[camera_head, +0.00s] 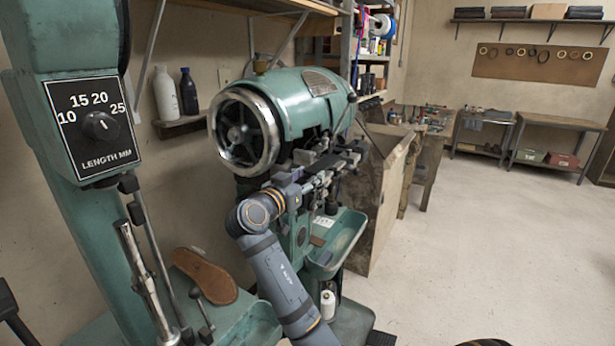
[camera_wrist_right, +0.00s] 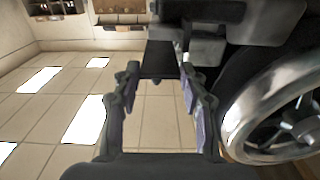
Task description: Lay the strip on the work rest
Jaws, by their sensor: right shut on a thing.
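My right gripper (camera_head: 310,186) is at the front of the green stitching machine (camera_head: 300,100), close to its dark metal work parts (camera_head: 335,155). It also shows in the right wrist view (camera_wrist_right: 160,78), with a finger on each side. A dark, flat piece, which looks like the strip (camera_wrist_right: 159,60), spans between the fingertips, and the gripper is shut on it. The strip's far end meets dark machine parts in that view; I cannot tell whether it touches them. The work rest cannot be told apart from the other metal parts. My left gripper is not in view.
The machine's chrome-rimmed handwheel (camera_head: 243,133) is close by; it also shows in the right wrist view (camera_wrist_right: 275,118). A green tray (camera_head: 340,240) sits below my gripper. A brown sole (camera_head: 205,275) lies at lower left.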

